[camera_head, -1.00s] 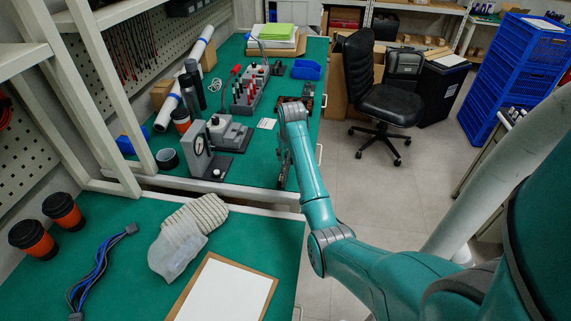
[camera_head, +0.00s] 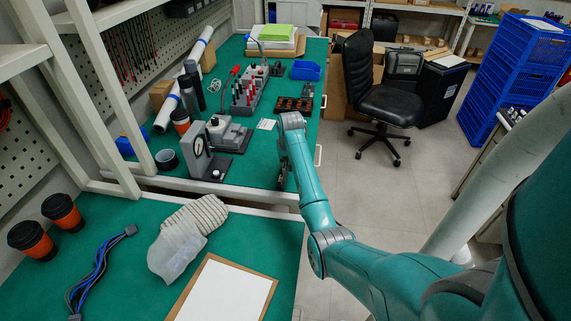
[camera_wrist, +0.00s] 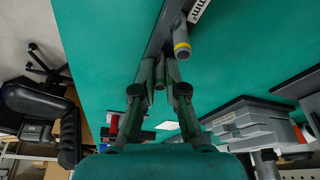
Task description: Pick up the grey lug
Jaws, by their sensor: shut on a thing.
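In the wrist view my gripper (camera_wrist: 160,74) has its two dark fingers closed on a small grey piece, the grey lug (camera_wrist: 160,82), of which only a little shows between the fingertips. Close beside it, a grey cylindrical piece with a yellow band (camera_wrist: 182,46) sits at a dark grey bar (camera_wrist: 164,32) with a white "mm²" label. In the head view my gripper (camera_head: 283,176) is low over the green bench, mostly hidden behind my arm. The lug cannot be made out in that view.
A dark tray with orange-brown contents (camera_head: 294,104) lies just beyond my wrist. A grey press-like device with a dial (camera_head: 197,150) and a rack with red-tipped tools (camera_head: 244,95) stand to the left. A blue bin (camera_head: 306,70) is further back. Bare green bench lies between.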

